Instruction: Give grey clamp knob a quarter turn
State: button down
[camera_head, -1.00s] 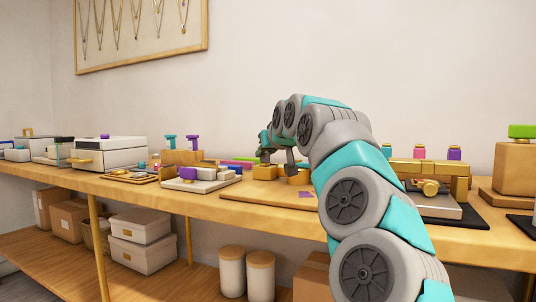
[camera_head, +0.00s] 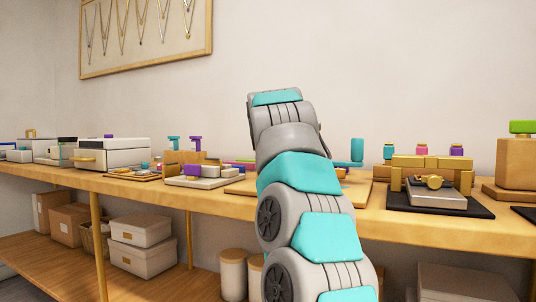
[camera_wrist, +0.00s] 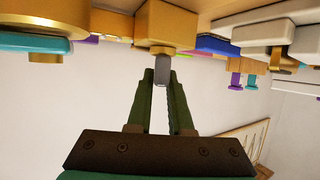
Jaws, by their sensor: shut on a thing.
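The grey clamp knob (camera_wrist: 162,72) is a small grey piece in the wrist view, in front of a brass-coloured block (camera_wrist: 165,25) with a round brass collar. The wrist view looks upside down, with the bench along its top. My gripper (camera_wrist: 161,77) has its two dark green fingers closed on the knob at their tips. Part of the knob is hidden between the fingers. In the head view my arm hides the gripper and the knob.
In the head view, a brass clamp on a dark base (camera_head: 440,207) stands right of my arm. A white box (camera_head: 110,153) and a purple-knobbed device (camera_head: 200,181) stand left on the wooden bench (camera_head: 420,226). Boxes fill the shelf below.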

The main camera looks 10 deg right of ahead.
jog(key=shift+w+f+m+h, duration=0.1)
jog(key=shift+w+m+h, duration=0.05)
jog(key=shift+m+h, duration=0.25)
jog(key=shift+a+f+m+g+h, duration=0.15)
jog(key=shift+m+g+h, duration=0.15)
jog(key=shift+m+h, duration=0.25)
jog(key=shift+d+m+h, duration=0.25)
jog(key=shift+h, duration=0.1)
jog(key=shift+p, duration=0.3)
jog(key=shift+m+g+h+p, duration=1)
jog(key=shift+m+h+p, duration=0.6)
jog(key=shift+p, duration=0.35)
